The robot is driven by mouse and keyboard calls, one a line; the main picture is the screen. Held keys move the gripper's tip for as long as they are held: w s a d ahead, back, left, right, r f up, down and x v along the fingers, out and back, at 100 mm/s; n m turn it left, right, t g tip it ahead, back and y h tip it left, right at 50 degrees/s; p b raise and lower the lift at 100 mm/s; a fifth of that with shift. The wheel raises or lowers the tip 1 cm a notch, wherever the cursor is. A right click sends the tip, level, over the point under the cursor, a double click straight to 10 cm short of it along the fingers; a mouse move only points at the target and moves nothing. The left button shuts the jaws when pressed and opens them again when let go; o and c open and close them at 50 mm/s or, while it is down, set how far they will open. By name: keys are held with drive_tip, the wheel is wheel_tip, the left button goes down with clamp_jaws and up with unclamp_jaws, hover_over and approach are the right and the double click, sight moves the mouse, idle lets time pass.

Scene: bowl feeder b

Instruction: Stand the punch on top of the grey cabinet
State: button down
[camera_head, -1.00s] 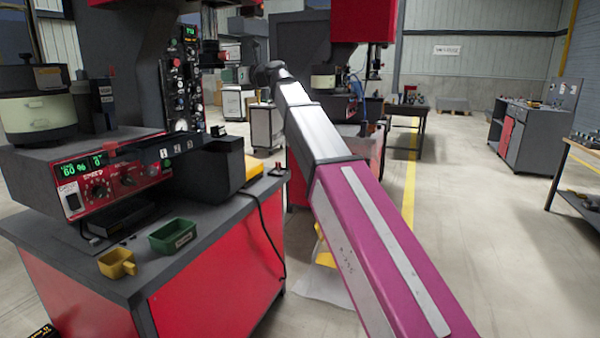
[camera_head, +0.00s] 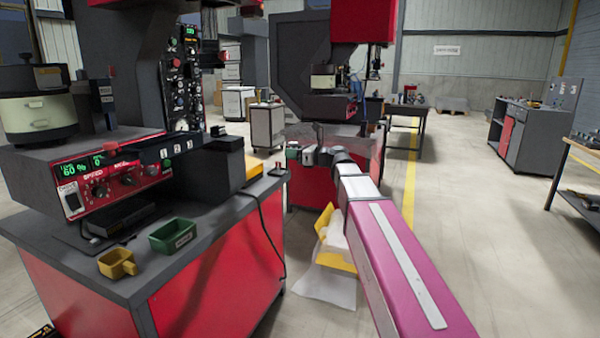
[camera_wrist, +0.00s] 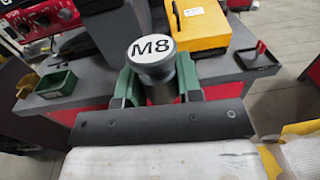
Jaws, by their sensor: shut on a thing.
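The punch (camera_wrist: 153,62) shows in the wrist view as a grey cylinder with a round white cap marked M8. My gripper (camera_wrist: 152,88) is shut on it, with a green finger on each side. Its lower part is hidden behind the dark bar of the gripper. In the head view my gripper (camera_head: 309,155) is in mid-air just right of the bench's far right corner; the punch is too small to make out there. A grey cabinet with a red panel (camera_head: 525,130) stands far right, and a pale grey cabinet (camera_head: 266,127) stands behind; I cannot tell which is meant.
A yellow bin with white sheeting (camera_head: 330,255) is on the floor below my arm.

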drive_tip(key=s+d+f+m+t, duration=0.1)
drive_tip(key=s+d+f, duration=0.6)
drive_tip(key=d+f, duration=0.3)
drive_tip(key=s+d+f+m+t+h, duration=0.1)
drive_tip(key=s+d+f, duration=0.6)
drive_tip(key=d+f, duration=0.4)
drive_tip(key=shift+s+d+f+t+h, duration=0.2)
drive_tip(key=shift+s+f+t+h, duration=0.15)
drive_tip(key=shift+f, duration=0.45)
